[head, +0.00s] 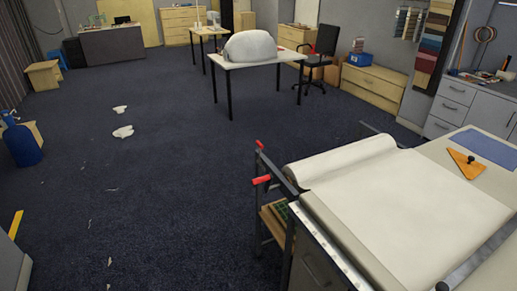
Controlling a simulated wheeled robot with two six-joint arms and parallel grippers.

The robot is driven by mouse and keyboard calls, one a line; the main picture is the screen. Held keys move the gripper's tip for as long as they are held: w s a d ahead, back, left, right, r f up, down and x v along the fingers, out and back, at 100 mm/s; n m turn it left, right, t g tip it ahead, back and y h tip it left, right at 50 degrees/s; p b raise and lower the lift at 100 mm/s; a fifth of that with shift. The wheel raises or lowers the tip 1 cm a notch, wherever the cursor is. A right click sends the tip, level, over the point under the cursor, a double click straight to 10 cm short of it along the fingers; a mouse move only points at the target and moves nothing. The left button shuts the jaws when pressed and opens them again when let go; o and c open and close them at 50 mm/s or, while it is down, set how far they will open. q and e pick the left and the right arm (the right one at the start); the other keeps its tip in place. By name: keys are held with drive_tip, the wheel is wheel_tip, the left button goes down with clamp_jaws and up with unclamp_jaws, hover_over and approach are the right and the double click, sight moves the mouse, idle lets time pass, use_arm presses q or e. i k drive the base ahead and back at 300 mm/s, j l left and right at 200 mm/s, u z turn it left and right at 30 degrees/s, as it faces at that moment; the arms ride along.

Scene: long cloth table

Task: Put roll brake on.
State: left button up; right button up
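A roll of white cloth (340,160) lies across the far-left end of the long table, at the lower right. Its loose sheet (415,210) is spread flat over the table top. Two small red handles show on the dark metal frame at the roll's left end: a nearer one (262,180) and a farther, smaller one (259,144). I cannot tell which of them belongs to the roll brake, or its setting. Neither of my grippers is in view.
An orange triangular tool (467,163) with a black knob lies right of the cloth, near a blue mat (485,147). Dark carpet (170,190) left of the table is mostly open, with white scraps (122,132). A blue container (22,146) stands at the left edge.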

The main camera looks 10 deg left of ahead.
sight(260, 160)
drive_tip(key=i+j+z, duration=0.15)
drive_tip(key=z, duration=0.35)
drive_tip(key=i+j+z, duration=0.1)
drive_tip(key=z, duration=0.4)
drive_tip(key=j, duration=0.1)
